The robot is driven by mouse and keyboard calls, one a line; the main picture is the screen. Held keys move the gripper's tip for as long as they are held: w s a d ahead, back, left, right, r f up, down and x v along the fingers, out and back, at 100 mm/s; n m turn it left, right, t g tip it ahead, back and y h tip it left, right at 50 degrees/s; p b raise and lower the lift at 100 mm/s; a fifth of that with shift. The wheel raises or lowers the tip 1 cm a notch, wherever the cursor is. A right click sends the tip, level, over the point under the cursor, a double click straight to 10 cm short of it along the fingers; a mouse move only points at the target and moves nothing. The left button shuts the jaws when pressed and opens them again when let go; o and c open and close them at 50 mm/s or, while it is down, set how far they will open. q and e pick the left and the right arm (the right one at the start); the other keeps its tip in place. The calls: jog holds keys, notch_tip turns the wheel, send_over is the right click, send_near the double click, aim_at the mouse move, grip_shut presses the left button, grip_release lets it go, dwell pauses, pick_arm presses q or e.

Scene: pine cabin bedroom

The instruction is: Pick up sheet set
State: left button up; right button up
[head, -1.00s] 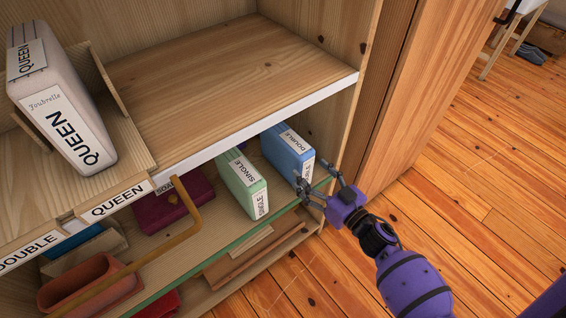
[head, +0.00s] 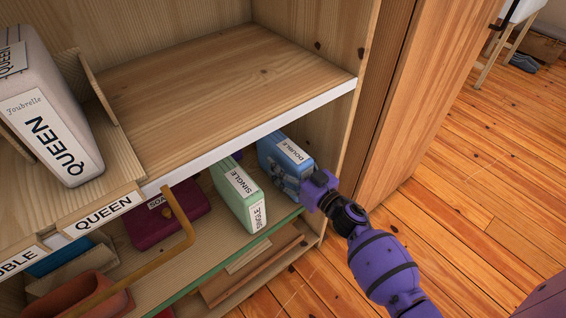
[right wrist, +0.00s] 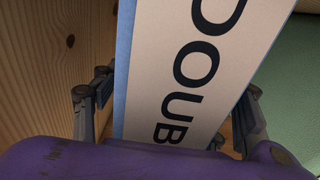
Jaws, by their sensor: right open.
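Several labelled sheet sets are in the wooden cabinet; the task does not say which one. A blue DOUBLE sheet set (head: 271,153) stands upright on the lower shelf at its right end. My right gripper (head: 287,184) is at its front, open, partly hiding its lower front. In the right wrist view, the blue set's label (right wrist: 185,65) lies between the two spread fingers, one on each side. A green SINGLE set (head: 233,193) stands just left of it. A pale QUEEN set (head: 50,125) leans on the upper shelf. My left gripper is not in view.
The upper shelf (head: 225,85) is mostly bare, with its white edge above the arm. The cabinet side (head: 345,125) is close on the right. A dark red box (head: 170,218) and a brass-coloured bar (head: 180,225) are at left. Wooden floor (head: 470,200) is clear at right.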

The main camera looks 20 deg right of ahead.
jog(key=c, duration=1.5)
jog(key=shift+r, duration=0.1)
grip_shut()
